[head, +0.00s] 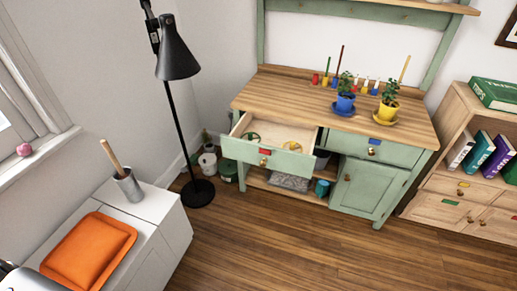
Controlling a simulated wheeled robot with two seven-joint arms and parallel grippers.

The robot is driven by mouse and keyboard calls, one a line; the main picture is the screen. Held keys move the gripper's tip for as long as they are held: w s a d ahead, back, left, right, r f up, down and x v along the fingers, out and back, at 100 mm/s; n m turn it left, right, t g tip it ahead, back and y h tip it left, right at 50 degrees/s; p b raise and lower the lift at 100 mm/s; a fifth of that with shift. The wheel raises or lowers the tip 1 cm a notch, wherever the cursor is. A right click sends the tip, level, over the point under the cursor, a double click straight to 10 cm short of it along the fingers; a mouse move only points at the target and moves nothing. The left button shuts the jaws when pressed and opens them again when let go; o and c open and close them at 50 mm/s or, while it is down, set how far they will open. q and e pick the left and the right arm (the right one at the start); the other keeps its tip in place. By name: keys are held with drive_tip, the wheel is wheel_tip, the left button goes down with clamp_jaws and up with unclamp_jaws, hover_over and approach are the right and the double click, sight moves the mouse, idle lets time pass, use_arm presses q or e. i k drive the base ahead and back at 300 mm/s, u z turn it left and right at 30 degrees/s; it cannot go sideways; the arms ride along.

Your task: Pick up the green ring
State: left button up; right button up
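The left drawer (240,150) of the green workbench is pulled open. Inside it lies a small green curved thing (251,136) near the left side, which looks like the green ring, but it is too small to be sure. A small yellow thing (293,146) lies to its right in the same drawer. The front panel of the drawer hides part of its floor. Neither of my grippers shows in the head view.
Blue (345,102) and yellow (387,111) plant pots stand on the wooden benchtop (275,97). A black floor lamp (198,193) stands left of the bench. The wooden floor (290,245) before the bench is clear.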

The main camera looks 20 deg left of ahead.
sight(250, 135)
drive_tip(key=z, duration=0.4)
drive_tip(key=i, duration=1.9)
drive_tip(key=z, duration=0.65)
drive_tip(key=k, duration=0.15)
drive_tip(key=u, duration=2.45)
